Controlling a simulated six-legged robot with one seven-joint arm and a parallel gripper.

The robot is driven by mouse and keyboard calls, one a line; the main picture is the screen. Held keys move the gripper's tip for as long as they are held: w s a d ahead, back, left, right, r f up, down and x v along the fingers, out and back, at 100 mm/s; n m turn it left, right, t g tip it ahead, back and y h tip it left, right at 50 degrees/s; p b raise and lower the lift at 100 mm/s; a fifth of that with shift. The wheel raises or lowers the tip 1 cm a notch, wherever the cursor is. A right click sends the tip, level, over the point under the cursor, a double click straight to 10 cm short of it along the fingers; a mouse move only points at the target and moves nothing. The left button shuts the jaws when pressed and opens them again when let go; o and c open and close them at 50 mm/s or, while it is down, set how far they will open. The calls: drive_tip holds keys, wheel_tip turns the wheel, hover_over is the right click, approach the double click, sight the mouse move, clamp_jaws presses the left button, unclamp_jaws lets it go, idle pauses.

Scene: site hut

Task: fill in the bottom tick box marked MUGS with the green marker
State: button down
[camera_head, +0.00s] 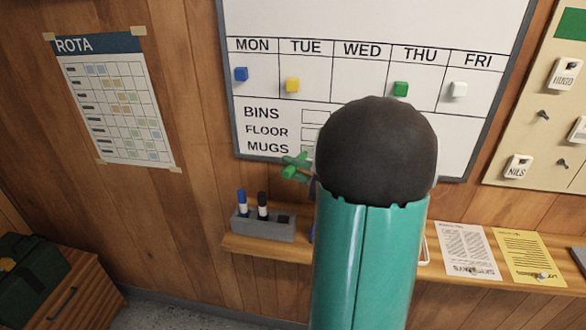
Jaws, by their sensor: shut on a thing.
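The whiteboard (270,97) hangs on the wood wall with the rows BINS, FLOOR and MUGS at its lower left. My gripper (297,166) shows only in small part at the left of my arm, just below and right of the MUGS label. It is shut on the green marker (289,172), whose green end points left. Whether its tip touches the board is hidden.
A grey pen holder (264,226) with a blue marker (242,203) and a black marker (263,206) stands on the wooden shelf (237,246). White and yellow sheets (530,257) lie at the shelf's right. Coloured magnets sit on the board. A key board (545,110) hangs at right.

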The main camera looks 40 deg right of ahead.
drive_tip(key=shift+w+d, duration=0.15)
drive_tip(key=shift+d, duration=0.05)
drive_tip(key=shift+s+d, duration=0.2)
drive_tip(key=shift+s, duration=0.25)
drive_tip(key=shift+s+d, duration=0.35)
drive_tip(key=shift+d, duration=0.05)
drive_tip(key=shift+s, duration=0.1)
idle(0.3)
drive_tip(key=shift+s+d, duration=0.25)
drive_tip(key=shift+s, duration=0.05)
drive_tip(key=shift+s+d, duration=0.35)
drive_tip(key=shift+d, duration=0.05)
